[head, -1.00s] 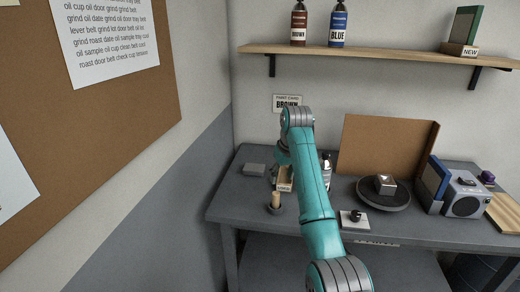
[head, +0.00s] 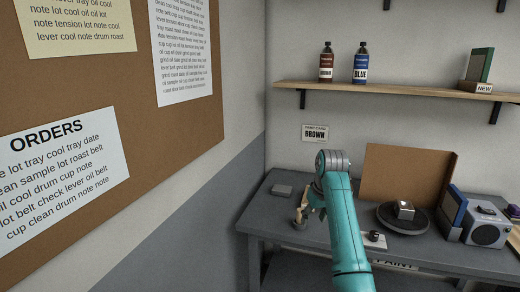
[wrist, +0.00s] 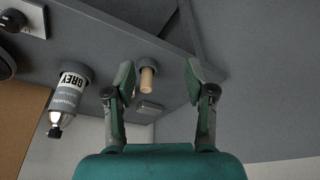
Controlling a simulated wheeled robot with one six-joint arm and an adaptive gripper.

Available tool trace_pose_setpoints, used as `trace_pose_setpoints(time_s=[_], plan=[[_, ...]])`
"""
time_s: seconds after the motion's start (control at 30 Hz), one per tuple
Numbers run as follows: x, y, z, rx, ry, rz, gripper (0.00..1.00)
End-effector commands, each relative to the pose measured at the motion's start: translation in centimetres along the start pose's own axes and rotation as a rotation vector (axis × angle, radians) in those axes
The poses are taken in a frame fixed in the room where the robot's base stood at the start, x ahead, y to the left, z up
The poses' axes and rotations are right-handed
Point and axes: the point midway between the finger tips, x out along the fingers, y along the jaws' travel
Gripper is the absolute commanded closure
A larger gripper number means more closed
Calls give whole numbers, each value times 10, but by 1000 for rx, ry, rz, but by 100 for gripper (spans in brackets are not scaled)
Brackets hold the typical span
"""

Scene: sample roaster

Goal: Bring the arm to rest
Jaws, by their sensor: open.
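My gripper (wrist: 163,82) is open in the wrist view, with nothing between its two fingers. It hangs over the workbench, near a wooden peg (wrist: 147,78) standing in a dark round holder; I see a gap of unclear depth between them. In the head view my teal arm (head: 345,230) reaches out over the bench, and its upper links hide most of the gripper.
A bottle labelled GREY (wrist: 66,100) stands beside the peg. A small grey block (head: 283,190) lies at the bench's back left. A brown board (head: 405,175), a round dark plate (head: 412,222) and a grey-blue device (head: 487,228) stand to the right. A shelf (head: 390,88) hangs above.

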Motion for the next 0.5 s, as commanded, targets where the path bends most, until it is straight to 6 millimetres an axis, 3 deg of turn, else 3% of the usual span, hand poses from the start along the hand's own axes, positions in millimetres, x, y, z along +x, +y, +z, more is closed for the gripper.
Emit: trace_pose_setpoints(time_s=[0.27, 0.5], plan=[[34, -1, 14, 9, 24, 7, 45], [79, -3, 36, 22, 61, 18, 45]])
